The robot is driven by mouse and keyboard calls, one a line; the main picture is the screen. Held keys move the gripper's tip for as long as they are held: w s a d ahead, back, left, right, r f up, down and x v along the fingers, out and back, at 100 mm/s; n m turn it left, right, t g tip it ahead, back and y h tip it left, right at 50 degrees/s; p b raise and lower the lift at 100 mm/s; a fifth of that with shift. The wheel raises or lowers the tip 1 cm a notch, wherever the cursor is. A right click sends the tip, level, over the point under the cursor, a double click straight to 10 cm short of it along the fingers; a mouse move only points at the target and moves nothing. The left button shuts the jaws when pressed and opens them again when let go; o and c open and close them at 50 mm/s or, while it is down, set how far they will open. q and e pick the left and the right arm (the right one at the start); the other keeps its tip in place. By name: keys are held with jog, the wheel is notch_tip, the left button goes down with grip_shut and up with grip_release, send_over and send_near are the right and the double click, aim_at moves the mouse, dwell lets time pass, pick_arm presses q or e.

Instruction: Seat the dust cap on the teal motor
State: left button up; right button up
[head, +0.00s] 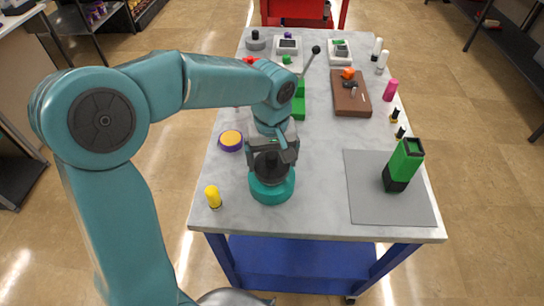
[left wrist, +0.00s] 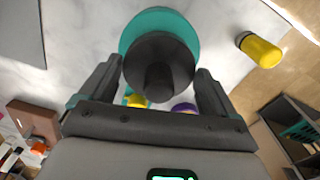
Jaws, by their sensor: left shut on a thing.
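The teal motor (head: 272,190) stands upright near the front left of the table. It also shows in the left wrist view (left wrist: 140,27) as a teal round, partly covered by the dark dust cap (left wrist: 158,62). In the head view the dust cap (head: 271,166) is over the motor's top, partly hidden by my gripper. My left gripper (head: 273,150) points down above the motor and is shut on the cap's knob. I cannot tell whether the cap touches the motor or hangs just above it. My right gripper is not in view.
A yellow bottle (head: 212,196) stands left of the motor, and a purple-and-yellow round (head: 231,140) lies behind it. A green box (head: 404,163) stands on a grey mat (head: 365,205) at right. A brown board (head: 351,102) lies farther back. The table between motor and mat is clear.

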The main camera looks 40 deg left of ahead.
pick_arm(q)
jog(key=shift+f, duration=0.1)
dwell(0.3)
jog(key=shift+f+b, duration=0.65)
jog(key=shift+f+b, duration=0.3)
dwell(0.8)
jog(key=o, duration=0.8)
jog(key=shift+r, duration=0.15)
